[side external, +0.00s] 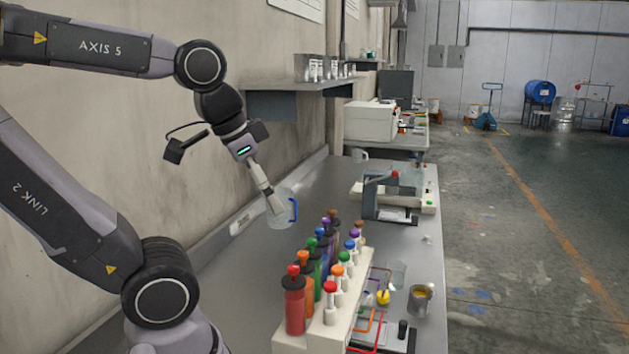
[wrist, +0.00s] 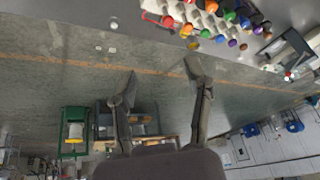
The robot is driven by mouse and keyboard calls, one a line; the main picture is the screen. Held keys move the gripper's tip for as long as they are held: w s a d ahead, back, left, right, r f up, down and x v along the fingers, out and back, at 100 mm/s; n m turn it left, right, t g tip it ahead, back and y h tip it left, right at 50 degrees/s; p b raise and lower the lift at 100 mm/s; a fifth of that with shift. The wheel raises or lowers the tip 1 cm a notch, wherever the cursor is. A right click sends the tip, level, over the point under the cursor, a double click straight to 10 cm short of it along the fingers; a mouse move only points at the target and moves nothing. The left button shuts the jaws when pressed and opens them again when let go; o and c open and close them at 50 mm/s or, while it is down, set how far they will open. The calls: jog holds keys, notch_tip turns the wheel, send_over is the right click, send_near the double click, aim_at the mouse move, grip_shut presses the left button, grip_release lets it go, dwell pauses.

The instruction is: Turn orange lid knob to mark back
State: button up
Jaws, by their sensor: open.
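Two orange tops show in the side view: one on an orange bottle (side external: 303,258) in the left row of a white rack (side external: 352,290), the other a small orange knob (side external: 338,270) in the right row. I cannot tell which one is the lid knob, and no mark is readable. In the wrist view, orange tops (wrist: 186,31) show at the upper edge. My gripper (side external: 273,207) is above the bench, behind and left of the rack, apart from it. Its fingers (wrist: 160,75) are spread and empty.
A clear jug (side external: 281,214) with a blue handle overlaps my fingertips in the side view; contact is unclear. A metal mug (side external: 420,301) and yellow item (side external: 383,297) stand right of the rack. A grey device (side external: 390,197) stands farther back. A wall shelf (side external: 300,88) hangs left.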

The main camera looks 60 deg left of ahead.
jog(key=w+a+m+g, duration=0.3)
jog(key=w+a+m, duration=0.2)
jog(key=w+m, duration=0.1)
jog(key=m+g, duration=0.2)
jog(key=m, duration=0.3)
send_over(302, 252)
notch_tip(302, 252, down, 4)
notch_tip(302, 252, down, 14)
jog(key=shift+r, duration=0.25)
jog(key=shift+c, duration=0.4)
grip_shut()
